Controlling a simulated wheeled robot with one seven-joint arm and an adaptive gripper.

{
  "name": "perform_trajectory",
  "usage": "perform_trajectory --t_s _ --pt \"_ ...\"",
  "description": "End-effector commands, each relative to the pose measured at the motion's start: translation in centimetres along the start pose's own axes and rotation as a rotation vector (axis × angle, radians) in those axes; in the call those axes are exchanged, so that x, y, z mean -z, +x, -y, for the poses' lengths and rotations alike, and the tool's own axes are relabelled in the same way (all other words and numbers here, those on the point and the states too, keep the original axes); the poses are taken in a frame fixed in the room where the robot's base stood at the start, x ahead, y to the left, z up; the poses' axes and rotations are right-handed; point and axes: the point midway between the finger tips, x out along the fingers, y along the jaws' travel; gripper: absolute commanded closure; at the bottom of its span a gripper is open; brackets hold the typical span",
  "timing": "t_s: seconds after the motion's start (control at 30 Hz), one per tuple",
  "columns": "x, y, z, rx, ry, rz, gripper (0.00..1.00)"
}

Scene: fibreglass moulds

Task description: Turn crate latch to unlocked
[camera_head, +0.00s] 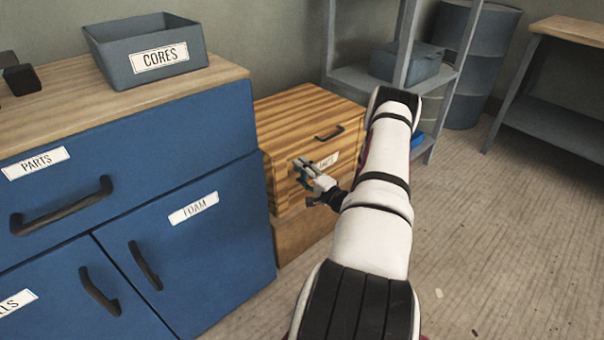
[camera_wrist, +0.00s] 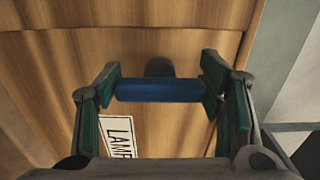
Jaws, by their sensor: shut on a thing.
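The wooden crate (camera_head: 290,130) stands beside the blue cabinet, with a striped lid and a dark handle (camera_head: 329,132) on its front. In the wrist view the crate's front (camera_wrist: 60,70) fills most of the picture. The latch is a blue bar (camera_wrist: 160,91) on a dark round mount (camera_wrist: 159,67), and it lies level across the wrist picture. My gripper (camera_wrist: 161,84) is shut on the bar, one green-padded finger at each end. In the head view my gripper (camera_head: 304,172) is at the crate front and largely hides the latch.
A white label (camera_wrist: 119,136), partly hidden, is beside the latch. The blue cabinet (camera_head: 225,235) with handles stands close on the left, with a grey CORES bin (camera_head: 110,60) on top. A grey shelf (camera_head: 350,76) stands behind the crate. The floor to the right is mostly clear.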

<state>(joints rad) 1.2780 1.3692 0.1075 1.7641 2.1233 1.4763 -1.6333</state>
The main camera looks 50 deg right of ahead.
Motion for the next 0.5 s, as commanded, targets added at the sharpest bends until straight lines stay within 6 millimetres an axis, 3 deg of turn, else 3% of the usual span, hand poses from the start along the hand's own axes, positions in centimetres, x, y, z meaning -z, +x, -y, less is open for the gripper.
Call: perform_trajectory --t_s 0.17,0.2,0.27,0.5 --pt "-0.08 0.08 -0.03 -0.001 -0.002 0.002 0.65" --pt "-0.08 0.08 -0.03 -0.001 -0.002 0.002 0.29" --pt "-0.07 0.07 -0.03 -0.001 -0.001 0.002 0.17" --pt "-0.04 0.03 -0.02 0.0 0.0 0.001 0.17"
